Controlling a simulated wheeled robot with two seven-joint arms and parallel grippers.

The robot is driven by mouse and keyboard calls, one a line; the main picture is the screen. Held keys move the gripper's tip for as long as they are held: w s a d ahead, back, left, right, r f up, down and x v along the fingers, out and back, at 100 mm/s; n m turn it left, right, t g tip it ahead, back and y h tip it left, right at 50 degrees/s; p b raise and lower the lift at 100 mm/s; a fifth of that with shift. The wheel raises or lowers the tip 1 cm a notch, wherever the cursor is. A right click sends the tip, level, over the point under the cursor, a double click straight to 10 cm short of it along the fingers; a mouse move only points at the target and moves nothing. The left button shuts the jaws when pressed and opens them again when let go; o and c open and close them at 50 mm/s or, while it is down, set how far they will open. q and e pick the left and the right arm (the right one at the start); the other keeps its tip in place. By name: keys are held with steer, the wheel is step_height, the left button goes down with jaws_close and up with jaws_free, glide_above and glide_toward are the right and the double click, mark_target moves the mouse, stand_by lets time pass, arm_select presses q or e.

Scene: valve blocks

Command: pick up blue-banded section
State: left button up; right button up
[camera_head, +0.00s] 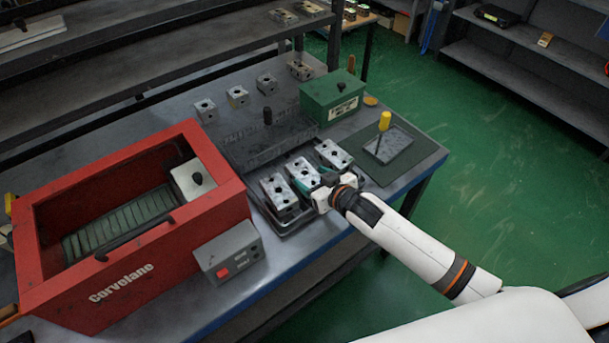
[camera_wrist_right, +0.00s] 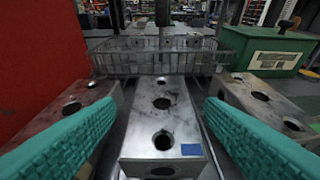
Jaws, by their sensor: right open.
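Three grey metal valve sections with round holes sit in a row in a low tray. The middle one (camera_head: 303,171) carries a small blue mark (camera_wrist_right: 191,150) on its top near corner in the right wrist view, where its body (camera_wrist_right: 158,122) fills the centre. My right gripper (camera_head: 311,181) is open at this section, its teal fingers (camera_wrist_right: 160,105) on either side with gaps showing. The neighbouring sections stand left (camera_wrist_right: 72,106) and right (camera_wrist_right: 254,96); no blue shows on them. My left gripper is not in view.
A wire basket (camera_wrist_right: 120,62) stands behind the sections. A red machine (camera_head: 115,283) and a grey switch box (camera_head: 229,254) are at the left. A green box (camera_head: 315,98) stands behind right. A dark mat (camera_head: 413,168) holds a small tray with a yellow-topped peg (camera_head: 385,120).

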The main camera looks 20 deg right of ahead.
mark_target(306, 174)
steer(key=shift+f+p+x, duration=0.15)
steer(key=shift+p+x, duration=0.05)
steer(key=shift+x, duration=1.1)
steer(key=shift+f+p+x, duration=0.2)
steer(key=shift+x, duration=1.15)
steer(key=shift+s+d, duration=0.1)
steer(key=shift+s, duration=0.05)
steer(key=shift+r, duration=0.1)
steer(key=c, duration=1.1)
